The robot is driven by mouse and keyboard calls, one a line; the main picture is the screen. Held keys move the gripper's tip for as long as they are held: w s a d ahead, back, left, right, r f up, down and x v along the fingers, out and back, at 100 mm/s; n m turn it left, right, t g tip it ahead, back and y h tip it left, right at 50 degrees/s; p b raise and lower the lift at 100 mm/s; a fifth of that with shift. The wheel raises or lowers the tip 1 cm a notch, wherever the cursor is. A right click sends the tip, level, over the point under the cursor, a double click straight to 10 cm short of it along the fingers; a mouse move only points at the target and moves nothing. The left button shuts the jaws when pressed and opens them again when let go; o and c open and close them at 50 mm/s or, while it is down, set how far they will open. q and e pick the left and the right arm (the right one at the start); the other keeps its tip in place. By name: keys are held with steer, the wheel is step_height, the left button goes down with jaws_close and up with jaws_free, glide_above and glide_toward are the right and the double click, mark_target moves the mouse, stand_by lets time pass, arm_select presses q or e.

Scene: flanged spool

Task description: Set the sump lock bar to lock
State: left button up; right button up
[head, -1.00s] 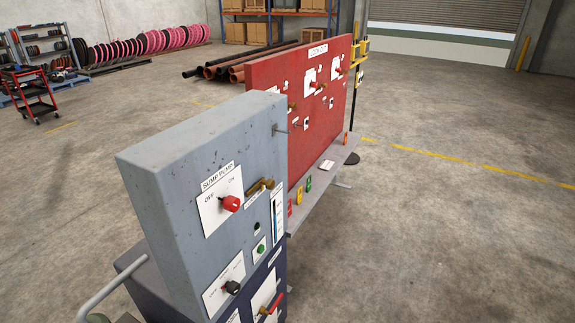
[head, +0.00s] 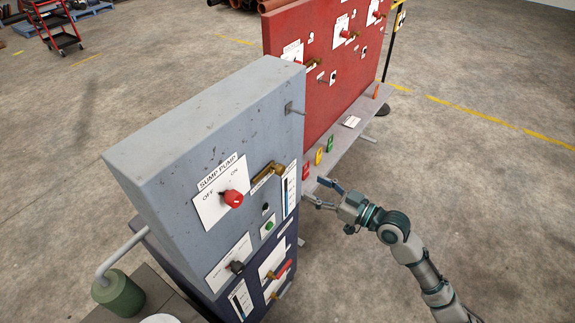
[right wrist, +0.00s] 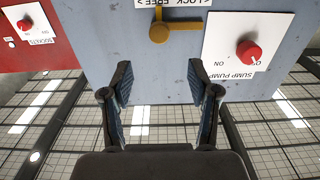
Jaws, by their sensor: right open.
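The brass sump lock bar (head: 268,173) is mounted on the front of the grey panel, right of the red SUMP PUMP knob (head: 233,199). In the right wrist view the bar (right wrist: 185,25) lies roughly level from a round pivot, beside a label reading LOCK and FREE. The red knob (right wrist: 248,52) shows to its right there. My right gripper (head: 322,192) is in front of the panel, right of the bar and apart from it. Its fingers (right wrist: 162,95) are spread, with nothing between them. My left gripper is not in view.
A red board (head: 325,75) with more knobs stands behind the grey panel. A shelf (head: 345,140) below it holds coloured tags (head: 318,156). Below the grey panel is a dark blue cabinet (head: 215,295) with more controls. The floor to the right is clear.

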mark_target(284, 171)
steer(key=p+x, duration=0.2)
steer(key=x, duration=0.8)
steer(key=shift+a, duration=0.3)
steer(key=shift+w+a, duration=0.15)
steer(key=shift+w, duration=0.15)
steer(key=shift+w+f+p, duration=0.2)
steer(key=shift+w+p, duration=0.1)
steer(key=shift+w, duration=0.1)
